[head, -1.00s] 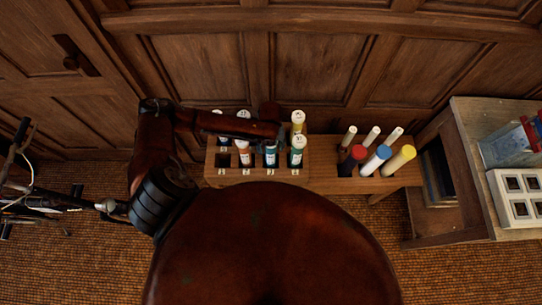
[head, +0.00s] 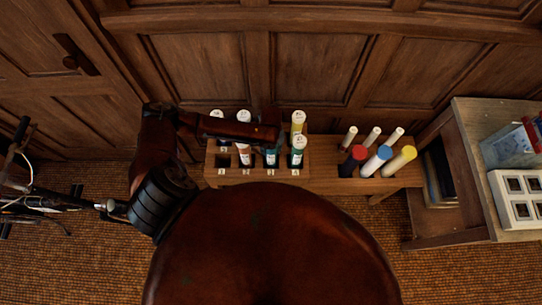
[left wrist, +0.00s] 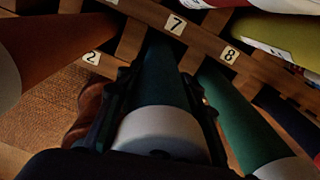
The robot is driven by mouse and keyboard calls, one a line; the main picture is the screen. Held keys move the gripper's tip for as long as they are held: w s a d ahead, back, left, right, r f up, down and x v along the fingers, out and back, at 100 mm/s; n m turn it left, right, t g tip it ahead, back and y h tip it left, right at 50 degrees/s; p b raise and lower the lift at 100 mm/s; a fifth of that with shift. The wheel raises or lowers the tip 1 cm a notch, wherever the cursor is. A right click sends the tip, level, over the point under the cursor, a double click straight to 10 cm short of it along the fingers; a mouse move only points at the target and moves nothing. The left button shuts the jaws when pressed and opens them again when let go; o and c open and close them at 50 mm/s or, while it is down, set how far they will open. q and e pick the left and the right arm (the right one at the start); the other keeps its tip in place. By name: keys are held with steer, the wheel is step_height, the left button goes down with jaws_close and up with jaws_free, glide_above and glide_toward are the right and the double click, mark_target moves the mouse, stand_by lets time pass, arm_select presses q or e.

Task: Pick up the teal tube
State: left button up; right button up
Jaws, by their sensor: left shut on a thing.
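The teal tube (head: 271,160) stands in the front row of the wooden rack (head: 230,181), between an orange tube (head: 245,157) and a green tube (head: 297,158). My left gripper (head: 271,138) is over it and hides its top in the head view. In the left wrist view the teal tube (left wrist: 165,80) with its white end cap lies between the two dark fingers of the left gripper (left wrist: 162,92), which is shut on it. Its lower end is still among the rack slots near label 7. My right gripper is in neither view.
The green tube (left wrist: 240,120) is close beside one finger in the wrist view. A yellow tube (head: 298,122) and white-capped tubes stand behind. A side table (head: 470,135) is at the right; wood panelling is behind.

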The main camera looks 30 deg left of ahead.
arm_select(q)
jaws_close()
